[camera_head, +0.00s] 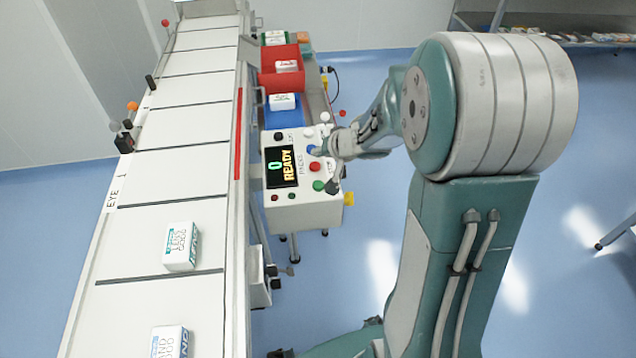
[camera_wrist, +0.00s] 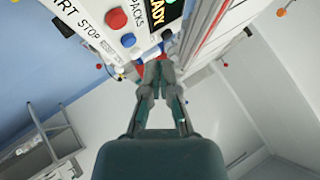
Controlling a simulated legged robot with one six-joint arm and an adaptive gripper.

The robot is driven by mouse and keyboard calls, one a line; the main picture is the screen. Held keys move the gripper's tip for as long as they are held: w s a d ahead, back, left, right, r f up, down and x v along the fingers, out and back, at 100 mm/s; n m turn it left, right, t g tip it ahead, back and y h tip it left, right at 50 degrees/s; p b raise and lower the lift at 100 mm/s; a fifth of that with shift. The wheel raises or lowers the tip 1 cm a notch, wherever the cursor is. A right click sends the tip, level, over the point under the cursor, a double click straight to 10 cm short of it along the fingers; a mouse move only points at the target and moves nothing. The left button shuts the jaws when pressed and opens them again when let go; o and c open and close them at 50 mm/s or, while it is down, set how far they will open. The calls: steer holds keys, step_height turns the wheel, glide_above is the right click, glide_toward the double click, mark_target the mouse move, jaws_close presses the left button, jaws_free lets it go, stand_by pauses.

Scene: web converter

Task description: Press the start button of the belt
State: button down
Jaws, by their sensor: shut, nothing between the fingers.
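The belt's control box (camera_head: 305,212) stands beside the belt, its display reading "0 READY". A green button (camera_head: 318,185) sits on its near part, with a red button (camera_head: 314,166) beyond it. In the wrist view the word START is at the upper left, STOP beside it, and the red button (camera_wrist: 116,18) shows; the green button is not seen there. My gripper (camera_head: 334,150) is shut and empty at the panel's right side, farther along than the green button. In the wrist view its fingertips (camera_wrist: 157,72) are together, below the panel in the picture; contact cannot be told.
A blue button (camera_head: 309,149) lies beyond the red one. The white belt (camera_head: 150,207) carries boxes (camera_head: 181,246). Red (camera_head: 279,80) and blue (camera_head: 281,115) bins stand behind the control box.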

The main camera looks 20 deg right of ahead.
mark_target(319, 185)
steer(key=shift+f, duration=4.4)
steer(key=shift+f, duration=0.1)
steer(key=shift+s+f, duration=0.1)
steer(key=shift+f, duration=0.1)
